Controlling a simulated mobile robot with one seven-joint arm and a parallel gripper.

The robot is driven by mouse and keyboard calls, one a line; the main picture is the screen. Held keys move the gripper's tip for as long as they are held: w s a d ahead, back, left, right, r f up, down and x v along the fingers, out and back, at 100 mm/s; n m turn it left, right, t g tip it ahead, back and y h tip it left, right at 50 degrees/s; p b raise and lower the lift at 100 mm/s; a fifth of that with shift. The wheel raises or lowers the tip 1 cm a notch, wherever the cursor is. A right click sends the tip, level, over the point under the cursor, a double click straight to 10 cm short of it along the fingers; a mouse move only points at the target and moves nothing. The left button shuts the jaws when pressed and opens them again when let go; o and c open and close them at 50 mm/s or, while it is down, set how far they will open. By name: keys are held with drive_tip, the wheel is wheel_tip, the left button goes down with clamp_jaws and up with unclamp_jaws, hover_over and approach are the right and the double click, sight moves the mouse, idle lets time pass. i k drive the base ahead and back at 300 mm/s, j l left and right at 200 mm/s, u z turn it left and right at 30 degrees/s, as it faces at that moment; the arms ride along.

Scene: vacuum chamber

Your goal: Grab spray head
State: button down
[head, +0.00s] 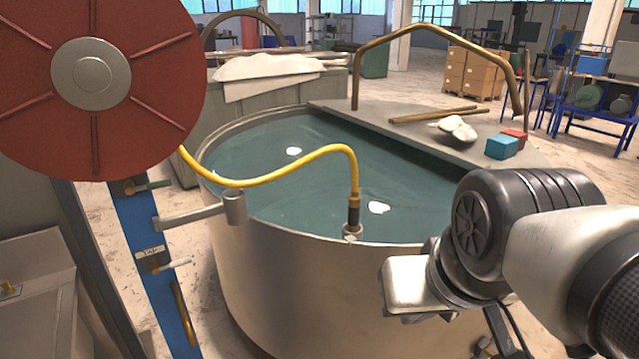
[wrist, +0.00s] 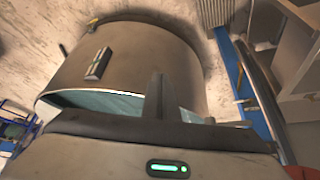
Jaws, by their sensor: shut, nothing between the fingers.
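The spray head (head: 353,212) is a black nozzle with a brass collar on the end of a yellow hose (head: 290,172). It stands upright at the near rim of the round metal tank (head: 290,290), just above a small fitting there. My gripper's dark finger tips (wrist: 158,92) show in the wrist view, shut and empty, with the tank wall behind them. In the head view my arm is right of the spray head and apart from it; the fingertips cannot be made out there. I cannot make out the spray head in the wrist view.
The tank holds water (head: 270,205) with white floating pieces. A red hose reel (head: 150,90) and blue post (head: 145,270) with a protruding metal holder (head: 195,215) stand at left. A plank (head: 410,125) across the tank bears a teal box (head: 501,147) and red box (head: 516,137).

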sight(354, 200)
drive_tip(key=i+l+u, duration=0.1)
drive_tip(key=i, duration=0.4)
drive_tip(key=i+l+u, duration=0.15)
drive_tip(key=i+l, duration=0.2)
drive_tip(key=i, duration=0.15)
